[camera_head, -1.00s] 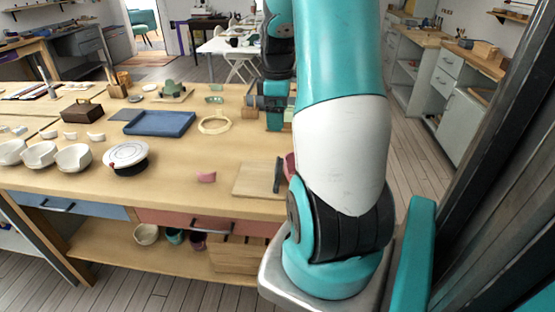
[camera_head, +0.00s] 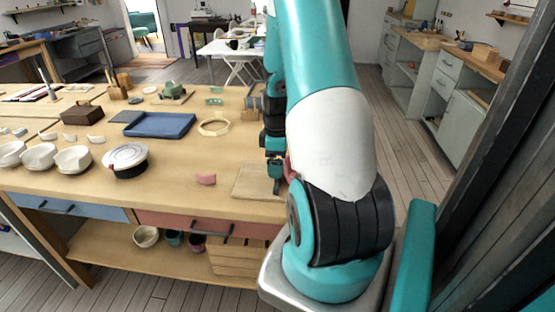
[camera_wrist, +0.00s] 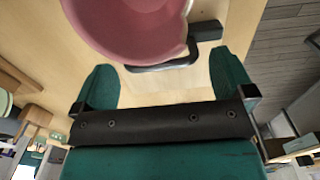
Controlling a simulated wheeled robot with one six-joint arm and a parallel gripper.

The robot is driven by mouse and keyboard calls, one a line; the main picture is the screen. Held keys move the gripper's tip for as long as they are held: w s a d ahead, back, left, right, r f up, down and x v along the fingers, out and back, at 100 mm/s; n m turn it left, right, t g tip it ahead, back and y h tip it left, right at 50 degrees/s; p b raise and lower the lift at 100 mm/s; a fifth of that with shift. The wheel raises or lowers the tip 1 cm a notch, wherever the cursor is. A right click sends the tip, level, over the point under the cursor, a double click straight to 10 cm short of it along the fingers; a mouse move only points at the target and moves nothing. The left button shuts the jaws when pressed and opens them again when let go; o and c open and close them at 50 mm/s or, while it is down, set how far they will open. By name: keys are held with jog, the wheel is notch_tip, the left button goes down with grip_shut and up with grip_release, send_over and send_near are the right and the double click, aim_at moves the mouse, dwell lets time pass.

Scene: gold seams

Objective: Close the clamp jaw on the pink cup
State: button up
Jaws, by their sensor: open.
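The pink cup (camera_wrist: 130,25) shows at the top of the wrist view, cut off by the frame, with a chipped or uneven rim at its right. A dark grey clamp piece (camera_wrist: 205,31) lies against its lower right side, with a bar running below the rim. My gripper (camera_wrist: 165,85) is open, its two teal fingers spread on either side of that bar; I see nothing held. In the head view my gripper (camera_head: 276,186) points down at the wooden board (camera_head: 250,183). The cup is only a pink sliver (camera_head: 289,168) there, mostly hidden by my arm.
A pink shard (camera_head: 206,178) lies left of the board. A round white-topped dark stand (camera_head: 127,160), white bowls (camera_head: 72,159), a blue tray (camera_head: 160,125) and a cream ring (camera_head: 214,128) stand farther left and back. The bench between shard and ring is clear.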

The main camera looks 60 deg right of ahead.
jog(key=shift+c, duration=0.2)
jog(key=c, duration=1.1)
jog(key=shift+o, duration=0.2)
jog(key=shift+s+d+r, duration=0.1)
jog(key=shift+s+d, duration=0.1)
jog(key=shift+s, duration=0.2)
jog(key=o, duration=1.1)
notch_tip(320, 180, up, 17)
jog(key=shift+r+p, duration=0.2)
jog(key=shift+p, duration=0.1)
